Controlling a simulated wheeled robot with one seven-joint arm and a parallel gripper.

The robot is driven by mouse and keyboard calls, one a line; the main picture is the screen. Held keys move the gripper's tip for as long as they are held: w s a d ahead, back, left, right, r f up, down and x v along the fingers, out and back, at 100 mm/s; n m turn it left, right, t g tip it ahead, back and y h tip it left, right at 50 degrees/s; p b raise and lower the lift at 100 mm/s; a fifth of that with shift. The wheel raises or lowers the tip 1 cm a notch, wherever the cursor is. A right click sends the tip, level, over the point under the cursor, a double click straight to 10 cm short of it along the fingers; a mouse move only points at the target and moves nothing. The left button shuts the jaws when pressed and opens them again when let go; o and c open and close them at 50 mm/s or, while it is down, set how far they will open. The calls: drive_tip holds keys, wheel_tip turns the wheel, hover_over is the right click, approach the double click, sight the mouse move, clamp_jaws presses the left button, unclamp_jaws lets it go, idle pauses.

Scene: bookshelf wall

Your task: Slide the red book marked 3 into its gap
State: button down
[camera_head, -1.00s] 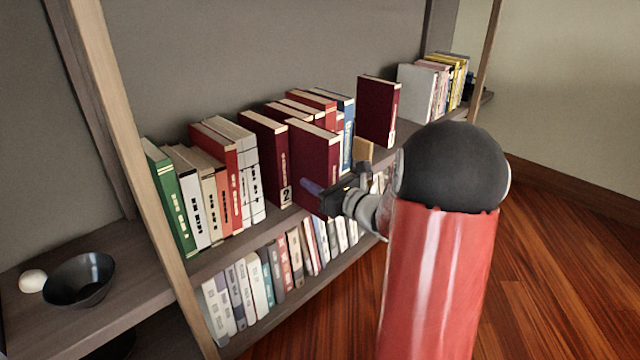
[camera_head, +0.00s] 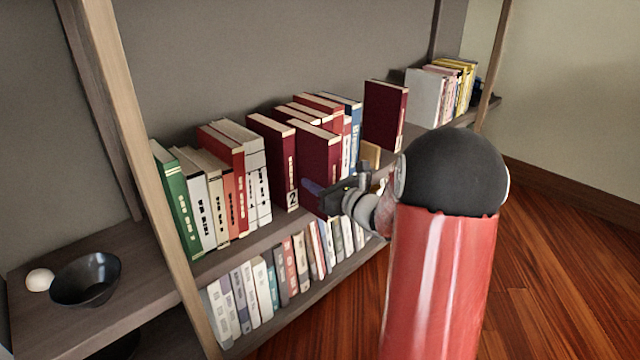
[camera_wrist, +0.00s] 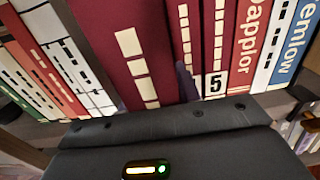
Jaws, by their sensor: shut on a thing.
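A dark red book (camera_head: 317,155) stands upright just right of the dark red book marked 2 (camera_head: 284,165) on the upper shelf. I take it for the book marked 3; its number is hidden. It stands forward of the books behind it. My gripper (camera_head: 322,187) is shut on its lower front part. In the wrist view the held book's spine (camera_wrist: 130,50) is large, with cream blocks. One purple finger shows on its right side. Dark red spines, one marked 5 (camera_wrist: 218,45), stand to its right. I cannot tell how far in the held book is.
Another dark red book (camera_head: 385,115) stands apart to the right, with white and yellow books (camera_head: 455,85) beyond. A green book (camera_head: 176,205) ends the row at the left. A dark bowl (camera_head: 85,280) and white ball (camera_head: 40,279) sit left of the wooden upright (camera_head: 140,170).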

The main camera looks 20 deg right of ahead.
drive_tip(key=shift+x, duration=1.1)
drive_tip(key=shift+r, duration=0.1)
drive_tip(key=shift+f+b, duration=0.2)
drive_tip(key=shift+b, duration=0.25)
drive_tip(key=c, duration=1)
unclamp_jaws()
drive_tip(key=shift+o, duration=0.4)
drive_tip(key=shift+s+f, duration=0.1)
drive_tip(key=shift+f, duration=0.1)
drive_tip(key=v, duration=0.7)
drive_tip(key=shift+s+p, duration=0.35)
drive_tip(key=shift+s+d+r, duration=0.1)
drive_tip(key=shift+d, duration=0.1)
